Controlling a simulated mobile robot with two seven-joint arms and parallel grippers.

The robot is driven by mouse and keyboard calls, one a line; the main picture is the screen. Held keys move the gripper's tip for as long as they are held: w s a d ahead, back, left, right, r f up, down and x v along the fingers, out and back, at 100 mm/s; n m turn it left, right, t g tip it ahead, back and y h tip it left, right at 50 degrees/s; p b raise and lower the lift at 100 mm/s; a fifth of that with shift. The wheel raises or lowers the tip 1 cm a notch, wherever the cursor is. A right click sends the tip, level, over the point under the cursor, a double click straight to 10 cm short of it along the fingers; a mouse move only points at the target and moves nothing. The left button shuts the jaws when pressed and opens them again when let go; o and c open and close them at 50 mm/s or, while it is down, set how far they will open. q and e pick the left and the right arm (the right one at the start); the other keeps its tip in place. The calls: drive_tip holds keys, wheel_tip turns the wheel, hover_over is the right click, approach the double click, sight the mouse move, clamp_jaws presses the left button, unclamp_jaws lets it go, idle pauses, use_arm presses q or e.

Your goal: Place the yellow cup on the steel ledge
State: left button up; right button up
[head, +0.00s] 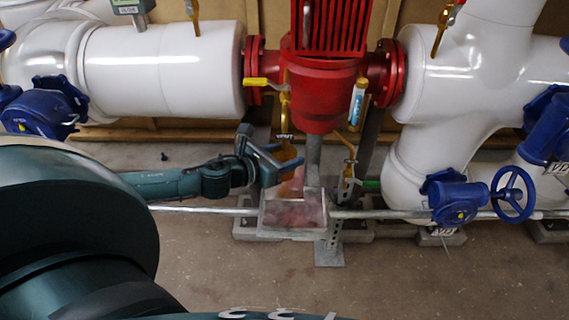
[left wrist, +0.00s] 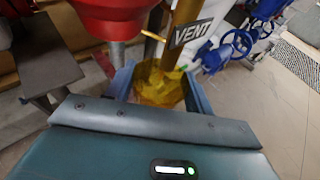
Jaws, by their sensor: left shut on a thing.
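The yellow cup (left wrist: 158,84) is translucent amber and sits between the two fingers of my left gripper (left wrist: 160,88) in the left wrist view. In the head view my left gripper (head: 281,165) is near the middle, below the red pump, shut on the cup (head: 287,155), which is partly hidden by a finger. The steel ledge (head: 293,232) appears to be the shiny grey plate with a reddish reflection, just below the gripper in the picture. The cup looks apart from it, but the height between them is hard to tell. My right gripper is not in view.
A red pump (head: 318,85) stands right behind the gripper. A brass vent pipe with a VENT tag (left wrist: 190,33) is close to the cup. A horizontal pipe (head: 385,214) runs beside the ledge. White pipes and a blue handwheel (head: 512,195) are at the right.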

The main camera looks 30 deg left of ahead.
use_arm(q)
drive_tip(key=shift+w+f, duration=0.1)
wheel_tip(320, 180, down, 2)
drive_tip(key=shift+d+f+b, duration=0.1)
drive_tip(key=shift+f+b, duration=0.1)
drive_tip(key=shift+b, duration=0.35)
drive_tip(key=shift+f, duration=0.55)
drive_tip(key=shift+r, duration=0.1)
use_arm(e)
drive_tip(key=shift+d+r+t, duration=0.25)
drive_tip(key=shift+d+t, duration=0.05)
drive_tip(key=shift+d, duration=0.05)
use_arm(q)
drive_tip(key=o, duration=1)
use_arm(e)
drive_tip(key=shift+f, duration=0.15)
